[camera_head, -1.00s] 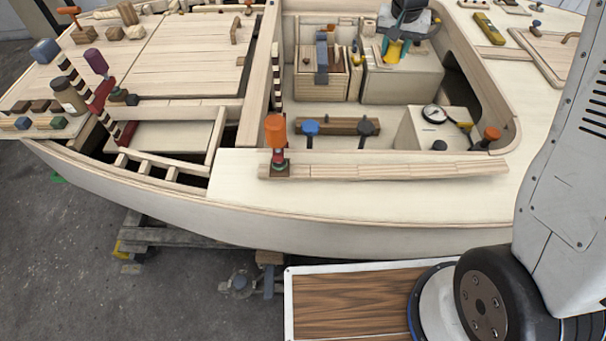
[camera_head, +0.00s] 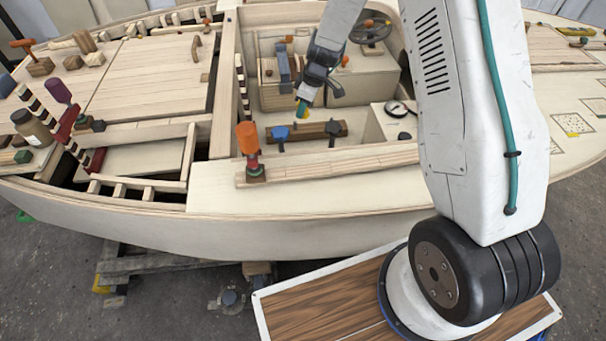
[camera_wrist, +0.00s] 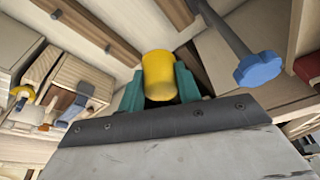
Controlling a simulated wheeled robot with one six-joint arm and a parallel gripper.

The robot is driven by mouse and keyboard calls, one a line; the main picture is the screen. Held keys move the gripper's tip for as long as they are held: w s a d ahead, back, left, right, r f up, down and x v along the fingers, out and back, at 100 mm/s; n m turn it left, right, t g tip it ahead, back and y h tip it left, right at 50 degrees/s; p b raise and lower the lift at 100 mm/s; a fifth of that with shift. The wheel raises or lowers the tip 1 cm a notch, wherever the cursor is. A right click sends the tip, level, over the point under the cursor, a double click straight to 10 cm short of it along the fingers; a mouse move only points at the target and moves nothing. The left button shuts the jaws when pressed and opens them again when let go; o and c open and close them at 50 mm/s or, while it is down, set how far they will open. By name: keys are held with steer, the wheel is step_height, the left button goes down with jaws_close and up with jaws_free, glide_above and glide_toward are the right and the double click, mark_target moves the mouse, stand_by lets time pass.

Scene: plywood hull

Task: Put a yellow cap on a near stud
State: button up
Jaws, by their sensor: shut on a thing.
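A yellow cap (camera_wrist: 159,72), a short cylinder, sits between the teal fingers of my gripper (camera_wrist: 160,84) in the wrist view. The fingers are shut on its sides. I cannot tell which part is the near stud.
An orange-topped post (camera_head: 247,138) stands on the near coaming (camera_head: 330,165), left of my gripper. A brown wooden bar (camera_head: 313,130) lies behind the blue-topped post. A round gauge (camera_head: 396,109) is at the right. The near side deck (camera_head: 300,191) is mostly clear.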

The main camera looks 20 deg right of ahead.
steer(key=s+f+n+g, duration=0.1)
steer(key=f+n, duration=0.3)
steer(key=f, duration=0.1)
steer(key=s+a+f+n+g, duration=0.1)
steer(key=f+n, duration=0.3)
steer(key=f, duration=0.1)
steer(key=s+f+n+g, duration=0.1)
steer(key=f+n, duration=0.3)
steer(key=f, duration=0.2)
steer(key=shift+a+f, duration=0.1)
steer(key=shift+a, duration=0.05)
steer(key=x, duration=0.2)
steer(key=d+x, duration=0.1)
steer(key=x, duration=0.2)
steer(key=shift+f, duration=0.3)
steer(key=shift+w+f, duration=0.1)
steer(key=shift+f, duration=2.2)
steer(key=shift+c, duration=0.4)
steer(key=o, duration=1.1)
steer(key=shift+o, duration=0.2)
